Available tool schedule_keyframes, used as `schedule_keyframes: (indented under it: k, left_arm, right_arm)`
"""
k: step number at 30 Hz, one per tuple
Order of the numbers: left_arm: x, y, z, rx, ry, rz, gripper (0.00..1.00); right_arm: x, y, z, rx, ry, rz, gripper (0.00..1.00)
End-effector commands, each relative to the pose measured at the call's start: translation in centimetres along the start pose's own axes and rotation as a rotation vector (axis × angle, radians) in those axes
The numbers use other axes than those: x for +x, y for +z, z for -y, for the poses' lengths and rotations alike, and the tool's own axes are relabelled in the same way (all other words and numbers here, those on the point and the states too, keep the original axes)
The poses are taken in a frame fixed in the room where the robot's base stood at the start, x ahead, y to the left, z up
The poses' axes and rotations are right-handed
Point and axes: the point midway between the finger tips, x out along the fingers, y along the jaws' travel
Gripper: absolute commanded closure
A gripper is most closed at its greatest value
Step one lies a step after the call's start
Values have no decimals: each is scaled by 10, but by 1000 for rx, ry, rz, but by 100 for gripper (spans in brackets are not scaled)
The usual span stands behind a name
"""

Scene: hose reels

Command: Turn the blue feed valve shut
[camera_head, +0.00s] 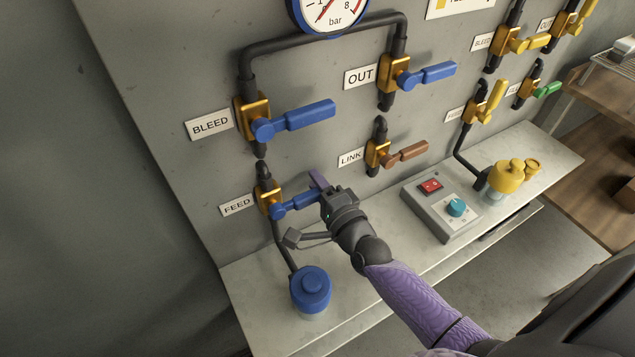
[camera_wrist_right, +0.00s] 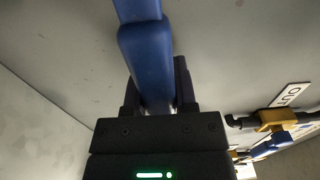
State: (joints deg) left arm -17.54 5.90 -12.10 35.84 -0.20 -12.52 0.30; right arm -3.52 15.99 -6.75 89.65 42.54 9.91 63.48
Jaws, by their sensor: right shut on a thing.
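The blue feed valve handle (camera_head: 293,204) sticks out to the right from its brass body (camera_head: 267,197), beside the FEED label (camera_head: 237,205). The handle lies across the pipe, pointing right and slightly up in the head view. My right gripper (camera_head: 322,196) is shut on the outer end of this handle. In the right wrist view the blue handle (camera_wrist_right: 148,62) runs down between the two dark fingers, and its tip is hidden there. My left gripper is not in view.
Above are the blue BLEED handle (camera_head: 300,116) and blue OUT handle (camera_head: 430,75). The brown LINK handle (camera_head: 407,152) is close to my right gripper. On the shelf are a blue capped fitting (camera_head: 311,288) and a grey switch box (camera_head: 437,212).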

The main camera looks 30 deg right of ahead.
Motion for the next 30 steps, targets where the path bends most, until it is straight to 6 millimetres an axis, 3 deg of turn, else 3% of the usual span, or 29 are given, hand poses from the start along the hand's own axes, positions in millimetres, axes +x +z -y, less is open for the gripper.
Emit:
schedule_keyframes:
  k: [12, 13, 18, 26, 30]
  left_arm:
    - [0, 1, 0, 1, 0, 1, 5]
    - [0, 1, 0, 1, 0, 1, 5]
    - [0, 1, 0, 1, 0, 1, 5]
    - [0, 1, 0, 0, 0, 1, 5]
    - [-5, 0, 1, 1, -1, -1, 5]
  right_arm:
    - [0, 1, -2, 9, 4, 1, 100]
    - [0, 1, -2, 9, 4, 1, 61]
    - [0, 0, -2, 7, 3, 1, 29]
    - [-1, 0, -1, 6, 2, 1, 29]
    - [-18, 0, 0, 6, 4, 1, 29]
